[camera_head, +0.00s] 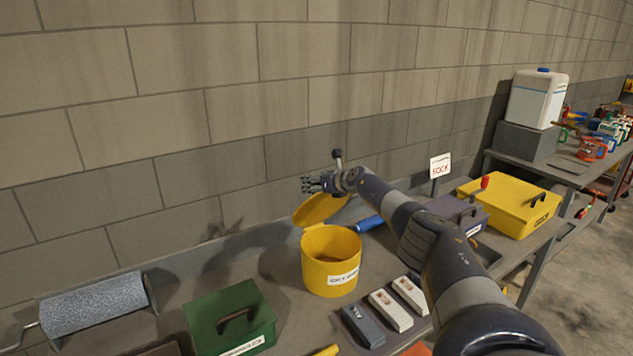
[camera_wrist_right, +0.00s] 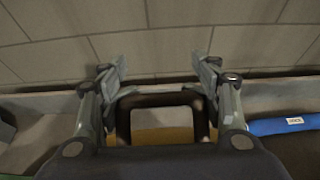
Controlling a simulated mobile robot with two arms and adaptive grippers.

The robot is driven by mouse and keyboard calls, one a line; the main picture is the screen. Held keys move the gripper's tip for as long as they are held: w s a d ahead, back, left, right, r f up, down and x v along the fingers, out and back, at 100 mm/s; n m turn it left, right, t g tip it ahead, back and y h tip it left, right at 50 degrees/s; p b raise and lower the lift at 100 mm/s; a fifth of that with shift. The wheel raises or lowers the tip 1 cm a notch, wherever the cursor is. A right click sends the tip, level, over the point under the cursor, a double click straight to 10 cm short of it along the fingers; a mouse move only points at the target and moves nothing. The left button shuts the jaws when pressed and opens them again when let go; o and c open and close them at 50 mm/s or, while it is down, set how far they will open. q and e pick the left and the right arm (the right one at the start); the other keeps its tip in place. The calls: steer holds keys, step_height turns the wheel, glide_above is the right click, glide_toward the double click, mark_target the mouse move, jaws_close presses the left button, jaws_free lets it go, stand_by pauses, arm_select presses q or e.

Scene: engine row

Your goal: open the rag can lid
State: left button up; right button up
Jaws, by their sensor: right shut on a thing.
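The yellow rag can (camera_head: 331,265) stands upright on the bench with a white label on its front. Its yellow lid (camera_head: 319,209) is tilted up at the back of the can, and the can's mouth shows open. My right gripper (camera_head: 309,184) is just above the raised lid. In the right wrist view, the lid's dark handle (camera_wrist_right: 161,99) lies between the fingers of my right gripper (camera_wrist_right: 162,78), which is shut on it. A strip of yellow lid shows inside the handle loop. My left gripper is not in view.
A green box (camera_head: 231,312) and a grey roller (camera_head: 95,304) stand left of the can. Small boxes (camera_head: 390,309), a blue cylinder (camera_head: 368,223) and a yellow case (camera_head: 508,208) lie to the right. The block wall (camera_head: 190,120) rises close behind.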

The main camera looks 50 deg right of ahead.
steer(key=o, duration=1.5)
steer(key=shift+d+f, duration=0.1)
steer(key=shift+f, duration=0.05)
steer(key=shift+s+r, duration=0.6)
steer(key=shift+s, duration=0.15)
steer(key=shift+s+a, duration=0.3)
steer(key=shift+s, duration=0.35)
steer(key=shift+v, duration=4.5)
steer(key=shift+w, duration=0.1)
